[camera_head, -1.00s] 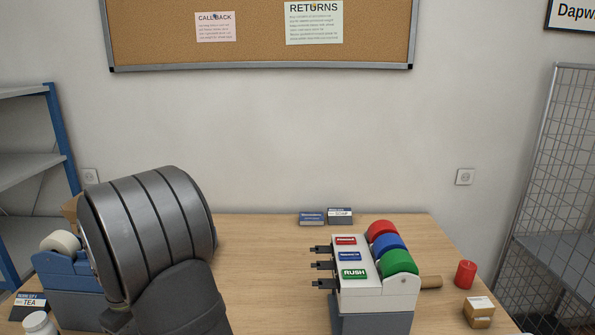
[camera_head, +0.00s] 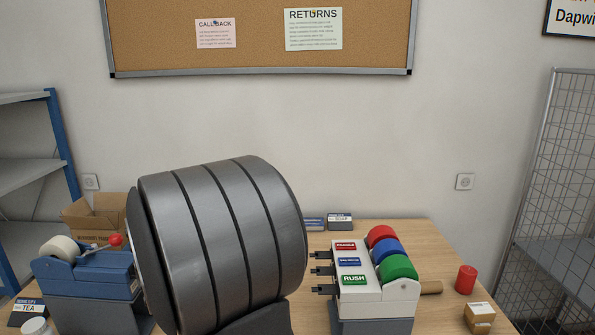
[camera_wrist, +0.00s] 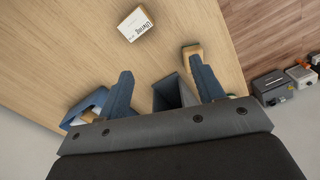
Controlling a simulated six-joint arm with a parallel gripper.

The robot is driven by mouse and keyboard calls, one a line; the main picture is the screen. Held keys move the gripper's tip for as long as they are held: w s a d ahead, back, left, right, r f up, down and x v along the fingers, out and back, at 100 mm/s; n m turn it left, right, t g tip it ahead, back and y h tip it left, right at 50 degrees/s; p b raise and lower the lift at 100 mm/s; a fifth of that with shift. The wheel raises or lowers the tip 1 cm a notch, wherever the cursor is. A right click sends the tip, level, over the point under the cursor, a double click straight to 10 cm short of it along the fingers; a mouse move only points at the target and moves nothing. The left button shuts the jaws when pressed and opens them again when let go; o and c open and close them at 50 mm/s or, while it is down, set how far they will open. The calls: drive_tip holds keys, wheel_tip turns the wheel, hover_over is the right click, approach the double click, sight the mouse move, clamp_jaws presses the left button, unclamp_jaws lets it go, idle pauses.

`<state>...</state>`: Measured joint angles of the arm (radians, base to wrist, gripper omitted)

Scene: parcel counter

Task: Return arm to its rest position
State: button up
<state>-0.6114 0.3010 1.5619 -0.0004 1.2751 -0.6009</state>
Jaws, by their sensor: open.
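My arm's large grey ribbed link (camera_head: 225,245) fills the lower middle of the head view. It hides much of the counter, and my gripper is not visible there. In the wrist view my gripper (camera_wrist: 157,63) shows two blue-grey fingers spread well apart over the wooden counter (camera_wrist: 65,50). I see nothing held at the fingertips. A dark grey box-like shape (camera_wrist: 172,92) shows between the fingers lower down; I cannot tell what it is.
A blue tape dispenser (camera_head: 85,268) and an open cardboard box (camera_head: 95,218) stand left of my arm. A label dispenser with red, blue and green rolls (camera_head: 375,305) stands close on its right. A red candle-like cylinder (camera_head: 466,279) and small carton (camera_head: 480,317) are farther right.

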drive_tip(key=s+a+n, duration=0.3)
drive_tip(key=a, duration=0.6)
drive_tip(key=s+a+n, duration=0.2)
drive_tip(key=s+a, duration=0.1)
drive_tip(key=a, duration=0.6)
drive_tip(key=shift+f, duration=2.8)
wheel_tip(320, 180, up, 6)
drive_tip(key=d, duration=0.1)
drive_tip(key=w+d+m, duration=0.2)
drive_tip(key=w+d, duration=0.1)
drive_tip(key=d, duration=0.4)
drive_tip(key=w+d+m, duration=0.2)
drive_tip(key=d, duration=0.6)
drive_tip(key=shift+w+f, duration=0.35)
drive_tip(key=shift+w, duration=0.05)
